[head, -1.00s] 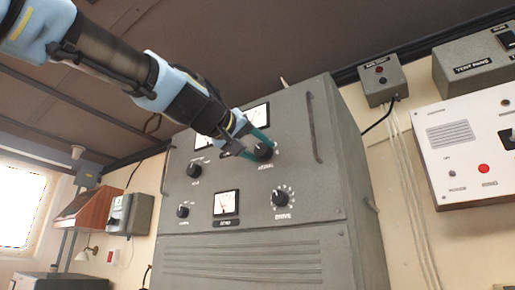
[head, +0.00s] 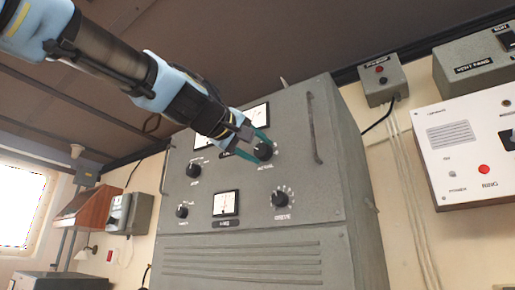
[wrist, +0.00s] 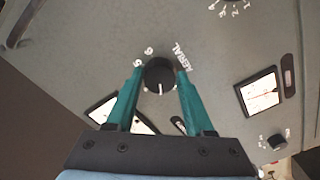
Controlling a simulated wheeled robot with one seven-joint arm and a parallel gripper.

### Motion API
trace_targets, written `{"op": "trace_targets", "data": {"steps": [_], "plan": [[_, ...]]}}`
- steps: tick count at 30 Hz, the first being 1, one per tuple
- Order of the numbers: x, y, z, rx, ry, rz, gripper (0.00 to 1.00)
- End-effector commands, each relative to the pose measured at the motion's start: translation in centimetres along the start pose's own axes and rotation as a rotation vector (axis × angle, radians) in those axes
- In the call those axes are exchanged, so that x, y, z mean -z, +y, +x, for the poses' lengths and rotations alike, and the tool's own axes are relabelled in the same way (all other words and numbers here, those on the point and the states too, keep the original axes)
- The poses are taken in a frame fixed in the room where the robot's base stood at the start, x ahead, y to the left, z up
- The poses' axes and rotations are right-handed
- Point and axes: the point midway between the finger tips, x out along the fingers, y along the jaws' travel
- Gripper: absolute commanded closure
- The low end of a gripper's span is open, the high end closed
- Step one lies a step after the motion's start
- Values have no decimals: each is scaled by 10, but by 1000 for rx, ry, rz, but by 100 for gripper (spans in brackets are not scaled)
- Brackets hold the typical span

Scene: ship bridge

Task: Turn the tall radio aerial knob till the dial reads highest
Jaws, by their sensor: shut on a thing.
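The aerial knob (head: 264,151) is a round black knob on the upper right of the grey radio cabinet's front. It also shows in the wrist view (wrist: 159,76), with a white pointer line and the label AERIAL beside it. My gripper (head: 258,148) has its teal fingers on both sides of the knob and is shut on it; the fingers also show in the wrist view (wrist: 160,80). A lower dial (head: 226,203) has a white face, its needle near the middle. An upper dial (head: 258,115) is partly hidden by my gripper.
Other black knobs, including the drive knob (head: 280,199) and a left knob (head: 193,170), stand out from the panel. A vertical handle (head: 314,128) is right of the aerial knob. A white panel (head: 470,150) hangs on the right wall.

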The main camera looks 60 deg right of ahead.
Motion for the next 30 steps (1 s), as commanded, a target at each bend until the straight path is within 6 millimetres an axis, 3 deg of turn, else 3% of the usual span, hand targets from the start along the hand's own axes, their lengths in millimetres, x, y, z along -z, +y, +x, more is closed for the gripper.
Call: {"op": "trace_targets", "data": {"steps": [4, 5, 12, 22, 30], "plan": [[1, 0, 0, 1, 2, 1, 100], [1, 0, 0, 1, 2, 1, 44], [0, 0, 0, 0, 1, 1, 18], [0, -1, -5, 0, 2, 2, 18], [-2, -3, -52, -1, 4, 2, 18]]}}
